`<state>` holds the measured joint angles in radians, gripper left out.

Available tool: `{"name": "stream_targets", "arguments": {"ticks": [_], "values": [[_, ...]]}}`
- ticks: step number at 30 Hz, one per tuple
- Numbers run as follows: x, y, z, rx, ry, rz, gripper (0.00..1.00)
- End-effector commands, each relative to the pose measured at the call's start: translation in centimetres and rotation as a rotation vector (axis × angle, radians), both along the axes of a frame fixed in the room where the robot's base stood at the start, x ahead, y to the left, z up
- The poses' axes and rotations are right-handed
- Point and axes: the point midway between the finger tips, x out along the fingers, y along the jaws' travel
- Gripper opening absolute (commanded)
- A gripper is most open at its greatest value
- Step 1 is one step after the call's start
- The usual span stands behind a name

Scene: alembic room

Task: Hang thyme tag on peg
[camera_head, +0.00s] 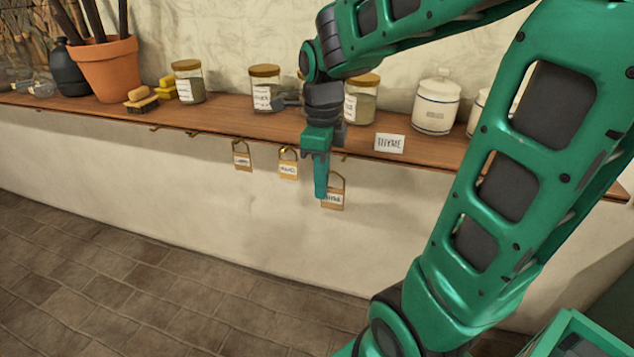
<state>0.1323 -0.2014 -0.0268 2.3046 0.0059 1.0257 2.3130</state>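My gripper (321,190) points down in front of the shelf's front edge. Only one finger side shows, so its opening is hidden. A wooden tag (337,203) with a loop and white label is right at the fingertips, partly covered by them; I cannot tell whether it is gripped. Its label is too small and covered to read surely. It sits lower than two similar tags, a left one (242,162) and a middle one (288,173), which hang below the shelf edge. A peg (344,158) shows just above and right of the tag. A white card (390,143) reading THYME lies on the shelf.
The wooden shelf (225,122) holds several lidded jars, a white canister (436,105), a terracotta pot (108,68), a dark vase (68,72) and brushes (141,99). Empty pegs (192,135) show farther left. The floor (130,270) in front is clear.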

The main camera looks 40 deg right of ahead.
Motion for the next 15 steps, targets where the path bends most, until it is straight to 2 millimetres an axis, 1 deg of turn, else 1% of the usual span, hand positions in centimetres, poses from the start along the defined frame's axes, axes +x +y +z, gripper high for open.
{"name": "stream_targets", "arguments": {"ticks": [7, 15], "values": [[0.2, -0.5, 0.0, 0.000, 0.000, -0.006, 0.00], [0.9, -1.5, -0.2, 0.001, 0.001, -0.006, 0.00]]}}
